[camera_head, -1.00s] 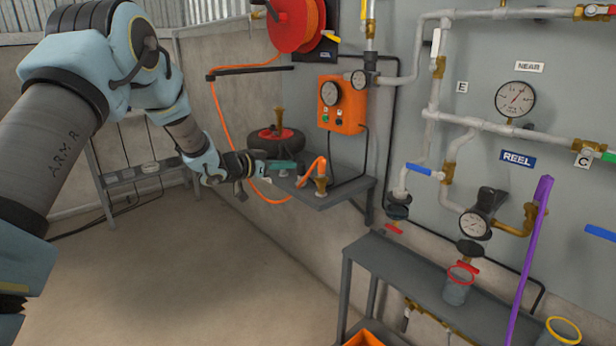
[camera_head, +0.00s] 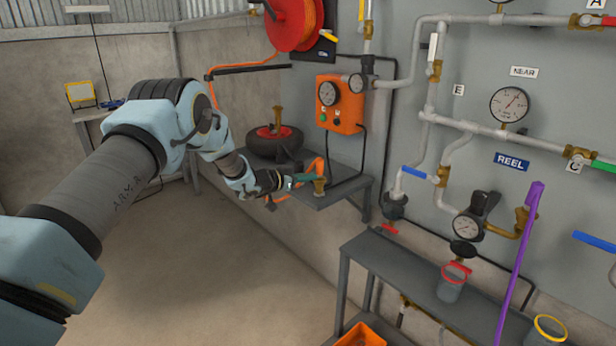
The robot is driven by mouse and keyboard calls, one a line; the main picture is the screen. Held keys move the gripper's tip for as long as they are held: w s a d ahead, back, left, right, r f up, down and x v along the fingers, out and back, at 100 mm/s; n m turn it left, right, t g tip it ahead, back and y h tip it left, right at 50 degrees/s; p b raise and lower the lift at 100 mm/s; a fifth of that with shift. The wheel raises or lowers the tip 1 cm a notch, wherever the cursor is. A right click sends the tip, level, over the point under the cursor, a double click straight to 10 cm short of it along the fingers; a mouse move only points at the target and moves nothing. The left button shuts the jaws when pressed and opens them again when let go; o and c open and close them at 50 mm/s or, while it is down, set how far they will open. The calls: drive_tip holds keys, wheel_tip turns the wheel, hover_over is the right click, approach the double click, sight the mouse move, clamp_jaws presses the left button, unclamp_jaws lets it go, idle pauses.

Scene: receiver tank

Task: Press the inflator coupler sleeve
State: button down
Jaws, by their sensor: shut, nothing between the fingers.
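A brass fitting (camera_head: 319,185) stands upright on the small grey wall shelf (camera_head: 345,186). The end of an orange hose (camera_head: 318,165) arches down to it; I take this fitting for the inflator coupler, but its sleeve is too small to make out. My gripper (camera_head: 309,178) has teal fingers and reaches in from the left. Its fingertips are shut and empty, at the left side of the fitting near its top. I cannot tell whether they touch it. My wrist hides part of the hose and the shelf's left edge.
A black-tyred wheel (camera_head: 270,143) with a brass piece on top lies behind my wrist. An orange gauge box (camera_head: 340,104) hangs above the shelf. A red hose reel (camera_head: 295,24) is higher up. A lower grey bench (camera_head: 400,262) stands at the right. The floor at front left is clear.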

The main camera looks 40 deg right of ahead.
wheel_tip(320, 180, down, 2)
drive_tip(key=shift+f+b, duration=0.15)
drive_tip(key=shift+b, duration=1)
drive_tip(key=shift+a, duration=0.1)
drive_tip(key=shift+f, duration=0.15)
drive_tip(key=shift+r+p, duration=0.3)
drive_tip(key=shift+r, duration=0.1)
drive_tip(key=a+r+b, duration=0.1)
drive_tip(key=a+r, duration=0.5)
drive_tip(key=a, duration=0.3)
drive_tip(key=shift+w+a+r, duration=0.25)
drive_tip(key=shift+w+r, duration=0.05)
drive_tip(key=shift+r, duration=0.05)
